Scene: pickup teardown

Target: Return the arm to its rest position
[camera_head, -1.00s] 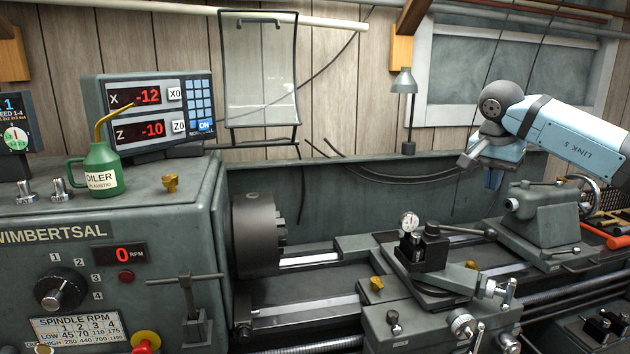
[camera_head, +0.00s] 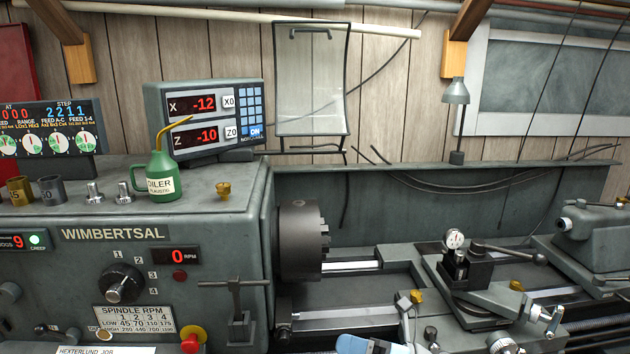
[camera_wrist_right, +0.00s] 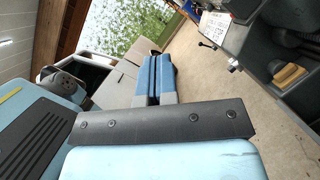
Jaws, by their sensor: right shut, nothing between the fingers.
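My right gripper (camera_wrist_right: 154,60) shows in the right wrist view, its two blue fingers together with nothing between them. It points away over a tan floor and touches nothing that I can see. In the head view, only a light-blue and dark piece of my right arm (camera_head: 362,345) shows at the bottom edge, in front of the lathe; whether this includes the gripper is unclear. My left gripper is in neither view.
The lathe headstock (camera_head: 130,275) fills the left, with the chuck (camera_head: 300,240) and tool post (camera_head: 465,270) to its right. A green oiler (camera_head: 162,178) stands on top. In the wrist view, open floor (camera_wrist_right: 215,85) lies beside a dark cabinet-like object (camera_wrist_right: 265,50).

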